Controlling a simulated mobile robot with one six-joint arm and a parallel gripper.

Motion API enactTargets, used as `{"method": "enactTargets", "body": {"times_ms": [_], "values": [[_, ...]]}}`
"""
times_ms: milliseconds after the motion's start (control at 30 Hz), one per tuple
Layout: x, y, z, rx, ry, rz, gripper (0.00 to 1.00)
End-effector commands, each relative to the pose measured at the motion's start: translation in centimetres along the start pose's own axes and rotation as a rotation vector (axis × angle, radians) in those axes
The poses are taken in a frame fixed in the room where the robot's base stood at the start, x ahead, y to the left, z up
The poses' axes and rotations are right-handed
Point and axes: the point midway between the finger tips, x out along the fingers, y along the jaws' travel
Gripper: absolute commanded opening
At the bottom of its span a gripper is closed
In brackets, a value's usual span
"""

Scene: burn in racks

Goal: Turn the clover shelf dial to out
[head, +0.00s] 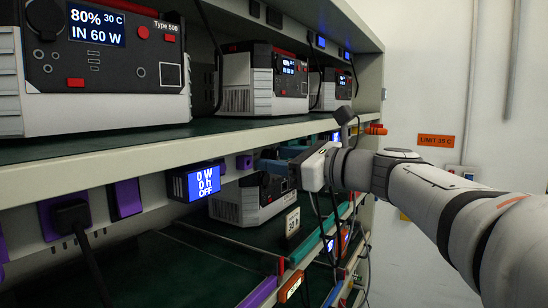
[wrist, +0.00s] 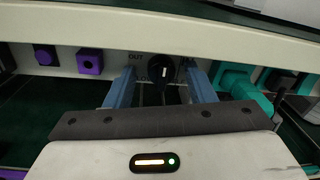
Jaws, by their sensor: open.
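The dial (wrist: 163,70) is a round black knob with a pale pointer mark, on the pale panel below the shelf edge in the wrist view. The word OUT is printed at its upper left, and another label, partly hidden, sits lower left. The pointer seems to be near vertical, but its exact setting is hard to read. My gripper (wrist: 160,75) is open, with one blue finger on each side of the dial. I cannot tell whether they touch it. In the head view my gripper (head: 274,164) is under the middle shelf, and the dial is hard to make out.
A display (head: 193,183) reading 0 W, 0 h, OFF hangs left of my gripper. Purple sockets (wrist: 90,61) sit left of the dial, and a teal plug (wrist: 245,88) is close on the right. Power units (head: 265,82) stand on the shelf above. A grey-and-black unit (head: 245,205) stands below.

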Motion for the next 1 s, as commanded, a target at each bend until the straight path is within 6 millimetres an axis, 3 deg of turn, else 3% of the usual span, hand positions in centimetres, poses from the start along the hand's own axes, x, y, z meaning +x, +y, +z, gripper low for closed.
{"method": "enactTargets", "body": {"times_ms": [167,700,733,1000], "values": [[0.0,0.0,0.0,0.000,0.000,0.000,0.49],[0.0,0.1,0.0,0.001,0.000,0.002,0.05],[-1.2,-1.0,-0.3,0.001,0.002,-0.005,0.05],[0.1,0.2,-0.2,-0.035,-0.005,0.003,0.04]]}}
